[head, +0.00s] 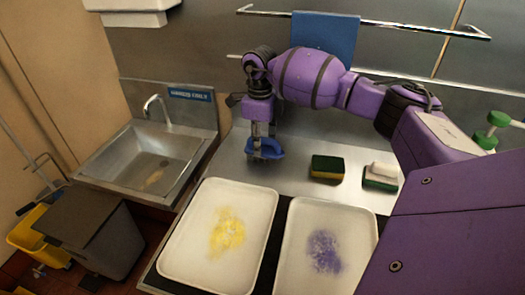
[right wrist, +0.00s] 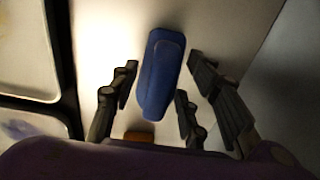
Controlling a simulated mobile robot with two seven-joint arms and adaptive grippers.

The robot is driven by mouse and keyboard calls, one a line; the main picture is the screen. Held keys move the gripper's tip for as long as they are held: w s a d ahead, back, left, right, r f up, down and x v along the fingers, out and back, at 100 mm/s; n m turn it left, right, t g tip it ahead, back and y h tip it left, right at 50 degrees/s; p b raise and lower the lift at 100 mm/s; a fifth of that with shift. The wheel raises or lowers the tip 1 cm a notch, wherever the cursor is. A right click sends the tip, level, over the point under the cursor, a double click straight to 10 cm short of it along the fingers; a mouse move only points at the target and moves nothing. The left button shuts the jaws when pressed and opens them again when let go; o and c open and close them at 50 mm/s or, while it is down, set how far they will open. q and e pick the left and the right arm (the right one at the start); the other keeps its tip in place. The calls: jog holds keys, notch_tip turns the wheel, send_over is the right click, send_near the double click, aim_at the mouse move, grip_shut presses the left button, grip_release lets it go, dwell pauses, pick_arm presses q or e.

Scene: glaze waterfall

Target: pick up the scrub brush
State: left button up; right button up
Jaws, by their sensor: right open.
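The scrub brush, a blue block-like shape (head: 268,151), lies on the steel counter near the wall in the head view. In the right wrist view the brush (right wrist: 159,75) is a long blue body, slightly tilted. My right gripper (head: 260,138) points down right at the brush in the head view and partly covers it. In the right wrist view its open fingers (right wrist: 162,78) stand on both sides of the brush, with gaps to it. Its height over the counter is hard to judge. My left gripper is not in view.
Two sponges (head: 327,167) (head: 379,178) lie right of the brush, the farther one with a white piece on top. Two white trays (head: 190,262) (head: 295,262) with yellow and purple stains stand in front. A sink (head: 150,158) is left. A rail with a blue cloth (head: 325,35) runs above.

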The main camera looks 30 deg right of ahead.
jog(key=shift+r, duration=0.1)
grip_shut()
dwell(0.3)
jog(key=shift+w+r, duration=0.1)
jog(key=shift+r, duration=0.4)
notch_tip(320, 180, up, 2)
jog(key=shift+r, duration=0.1)
jog(key=s+a+r, duration=0.1)
jog(key=s+r, duration=0.8)
jog(key=s, duration=0.5)
jog(key=shift+r+b, duration=0.3)
jog(key=shift+r, duration=0.1)
